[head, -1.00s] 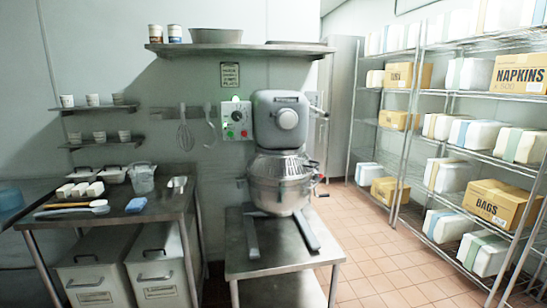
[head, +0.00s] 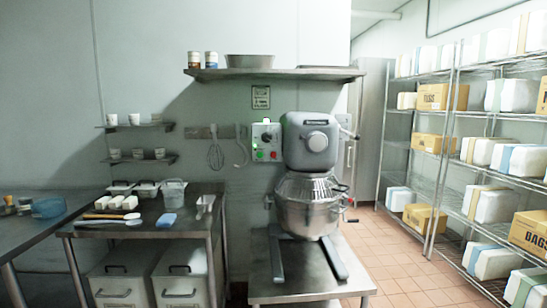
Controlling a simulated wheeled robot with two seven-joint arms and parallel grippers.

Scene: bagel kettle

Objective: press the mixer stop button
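The mixer (head: 309,143) stands on a low steel table, its grey head above a wire-guarded steel bowl (head: 309,203). Its control box (head: 266,142) is a pale panel on the wall just left of the mixer head. The panel has a dark knob (head: 267,139) in the upper middle, a small green button (head: 260,155) at lower left and a small red button (head: 274,155) at lower right. The buttons are tiny here and their labels cannot be read. Neither of my grippers is in view.
The mixer's steel table (head: 300,279) stands below the panel. A steel worktable (head: 149,222) with tubs and tools is to its left, bins beneath. A shelf (head: 273,73) hangs above. Wire racks (head: 452,150) with boxes line the right. Tiled floor (head: 385,262) is free between.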

